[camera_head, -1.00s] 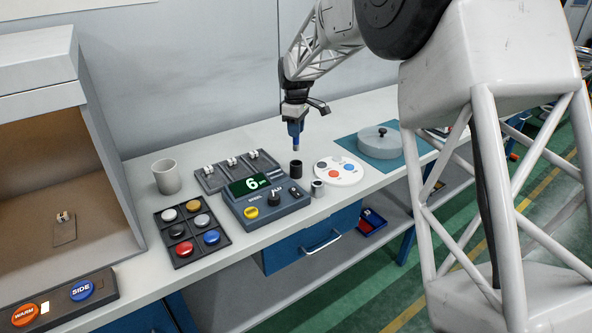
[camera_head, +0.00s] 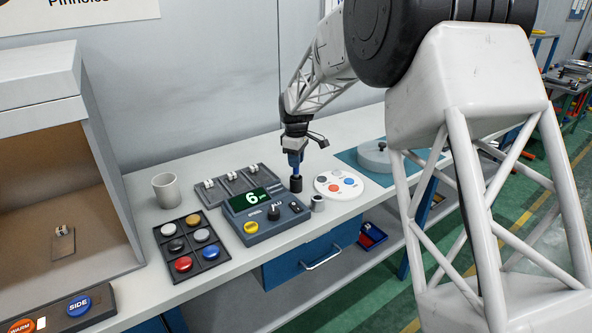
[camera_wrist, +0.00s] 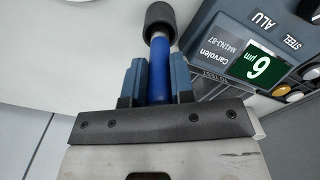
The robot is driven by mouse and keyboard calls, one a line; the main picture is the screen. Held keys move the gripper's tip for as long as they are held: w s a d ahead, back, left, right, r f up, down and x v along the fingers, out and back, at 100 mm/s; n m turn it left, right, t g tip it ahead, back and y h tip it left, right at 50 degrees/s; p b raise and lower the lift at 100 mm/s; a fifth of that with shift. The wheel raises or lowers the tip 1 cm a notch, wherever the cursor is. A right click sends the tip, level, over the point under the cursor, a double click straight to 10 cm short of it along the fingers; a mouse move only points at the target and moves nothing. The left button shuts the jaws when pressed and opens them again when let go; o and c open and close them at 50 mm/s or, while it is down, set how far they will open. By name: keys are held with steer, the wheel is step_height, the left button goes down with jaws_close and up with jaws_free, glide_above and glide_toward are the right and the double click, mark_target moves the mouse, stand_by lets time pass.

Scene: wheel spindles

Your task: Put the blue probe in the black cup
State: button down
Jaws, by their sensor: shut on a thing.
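My gripper (camera_head: 293,152) points down over the bench and is shut on the blue probe, with a finger on each side of it in the wrist view. The blue probe (camera_wrist: 160,66) is upright, and a short grey part shows beyond its blue body. The black cup (camera_head: 296,184) stands right below it, and it also shows in the wrist view (camera_wrist: 161,17). The probe's lower end meets the cup's mouth. Its tip is hidden, and I cannot tell how deep it sits.
A meter (camera_head: 262,214) showing 6 stands left of the cup. A small metal cylinder (camera_head: 317,203) is close on the right, beside a white palette with coloured discs (camera_head: 340,185). Behind the meter is a grey tray (camera_head: 231,184). A grey mug (camera_head: 167,190) stands further left.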

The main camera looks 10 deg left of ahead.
mark_target(296, 179)
steer(key=shift+f, duration=1.95)
steer(key=shift+f, duration=0.15)
steer(key=c, duration=1)
jaws_free()
step_height(296, 179, up, 12)
steer(key=shift+r, duration=0.15)
